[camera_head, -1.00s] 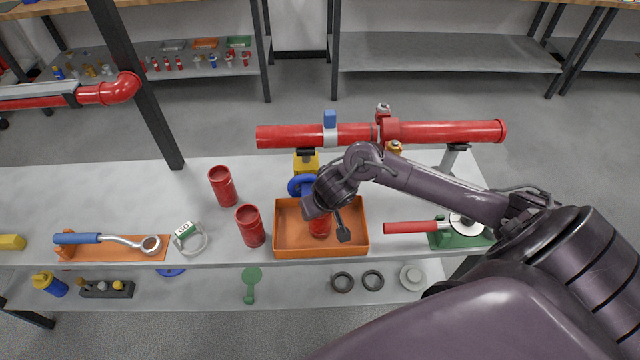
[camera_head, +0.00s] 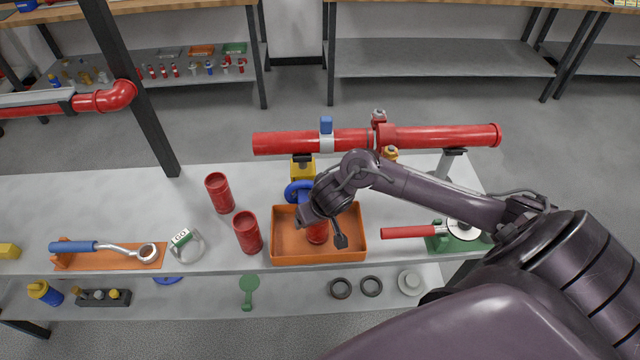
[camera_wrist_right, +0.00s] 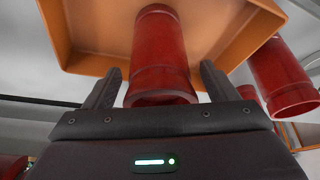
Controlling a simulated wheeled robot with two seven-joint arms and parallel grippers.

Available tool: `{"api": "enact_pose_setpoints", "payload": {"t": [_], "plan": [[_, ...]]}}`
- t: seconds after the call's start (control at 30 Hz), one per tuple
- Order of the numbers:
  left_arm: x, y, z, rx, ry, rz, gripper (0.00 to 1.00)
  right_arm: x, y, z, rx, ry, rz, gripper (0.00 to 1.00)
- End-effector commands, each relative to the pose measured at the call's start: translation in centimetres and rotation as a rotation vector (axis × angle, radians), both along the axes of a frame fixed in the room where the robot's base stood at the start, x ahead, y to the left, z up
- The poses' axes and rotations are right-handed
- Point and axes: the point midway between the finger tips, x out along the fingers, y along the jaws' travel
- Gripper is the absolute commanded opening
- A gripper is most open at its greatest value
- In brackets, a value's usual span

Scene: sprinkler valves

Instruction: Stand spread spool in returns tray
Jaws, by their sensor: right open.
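A red spool (camera_head: 316,236) is inside the orange tray (camera_head: 318,259), and appears to stand upright on its floor. In the right wrist view the spool (camera_wrist_right: 160,55) lies between the two dark fingers, with its flanged end close to the palm. My right gripper (camera_wrist_right: 160,72) is open around it, with a visible gap beside each finger. In the head view my right gripper (camera_head: 325,222) is over the tray and hides part of the spool. Two more red spools stand on the table left of the tray, one nearer (camera_head: 247,232) and one farther (camera_head: 219,193). My left gripper is out of view.
A red pipe (camera_head: 285,142) with clamps and a blue valve wheel (camera_head: 297,191) stand behind the tray. A red-handled tool on a green base (camera_head: 440,241) is to the right. A ring with a tag (camera_head: 187,245) and a blue-handled wrench (camera_head: 80,246) lie left.

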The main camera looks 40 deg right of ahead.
Motion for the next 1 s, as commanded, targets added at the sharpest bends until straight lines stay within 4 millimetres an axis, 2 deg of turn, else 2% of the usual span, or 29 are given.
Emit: {"api": "enact_pose_setpoints", "payload": {"t": [0.3,0.5,0.7,1.0], "plan": [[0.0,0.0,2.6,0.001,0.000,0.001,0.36,-2.3,0.4,6.2,-0.001,-0.002,0.004,0.80],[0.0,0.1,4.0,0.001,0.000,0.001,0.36,-3.7,0.6,9.5,-0.002,-0.001,0.004,0.80],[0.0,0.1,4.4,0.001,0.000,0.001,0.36,-4.4,0.7,10.8,-0.002,0.000,0.001,0.80],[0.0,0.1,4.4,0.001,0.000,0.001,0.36,-4.5,0.7,10.9,0.000,0.000,0.001,0.80]]}}
